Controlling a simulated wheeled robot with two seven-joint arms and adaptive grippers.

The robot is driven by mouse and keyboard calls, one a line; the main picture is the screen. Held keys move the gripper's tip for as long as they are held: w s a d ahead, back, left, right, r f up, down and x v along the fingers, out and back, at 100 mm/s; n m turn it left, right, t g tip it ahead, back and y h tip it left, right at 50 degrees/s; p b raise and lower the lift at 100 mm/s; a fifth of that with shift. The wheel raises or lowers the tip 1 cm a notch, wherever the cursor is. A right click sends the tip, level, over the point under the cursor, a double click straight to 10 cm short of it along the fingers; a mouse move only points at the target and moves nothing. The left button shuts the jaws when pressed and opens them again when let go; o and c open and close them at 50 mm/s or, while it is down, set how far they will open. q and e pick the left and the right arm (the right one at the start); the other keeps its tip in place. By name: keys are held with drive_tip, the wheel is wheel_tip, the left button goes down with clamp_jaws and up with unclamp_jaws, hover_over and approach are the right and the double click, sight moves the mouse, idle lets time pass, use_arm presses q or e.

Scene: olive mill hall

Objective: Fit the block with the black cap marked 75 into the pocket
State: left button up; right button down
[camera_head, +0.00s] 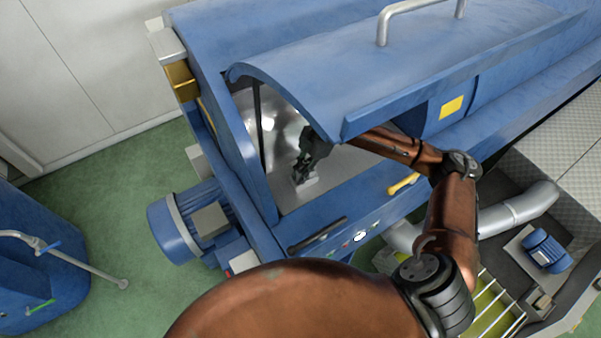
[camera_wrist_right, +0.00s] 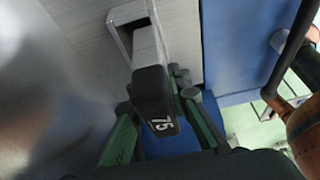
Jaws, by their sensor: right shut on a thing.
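The block (camera_wrist_right: 152,95) has a black cap with a white 75 and a light grey body that runs away from my right gripper. My right gripper (camera_head: 301,172) is inside the blue machine, under its raised curved cover, and is shut on the block. In the right wrist view its green and black fingers (camera_wrist_right: 165,125) lie on both sides of the cap. A grey angular frame (camera_wrist_right: 118,22), perhaps the pocket, shows beside the block's far end. I cannot tell whether the block touches or enters it. In the head view a small pale piece (camera_head: 307,183) shows below the fingertips. My left gripper is not in view.
The blue machine (camera_head: 262,190) has a front wall and a curved cover (camera_head: 300,85) close around my right arm. A blue motor (camera_head: 180,225) stands at its left. A silver pipe (camera_head: 520,207) and a small blue motor (camera_head: 545,250) are at the right.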

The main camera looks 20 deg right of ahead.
sight(307, 161)
drive_tip(key=c, duration=1.7)
unclamp_jaws()
drive_tip(key=shift+f, duration=0.1)
drive_tip(key=shift+c, duration=0.2)
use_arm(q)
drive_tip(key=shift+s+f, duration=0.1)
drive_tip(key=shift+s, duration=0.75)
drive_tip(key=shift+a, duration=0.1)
use_arm(e)
drive_tip(key=shift+f, duration=0.1)
drive_tip(key=v, duration=1.2)
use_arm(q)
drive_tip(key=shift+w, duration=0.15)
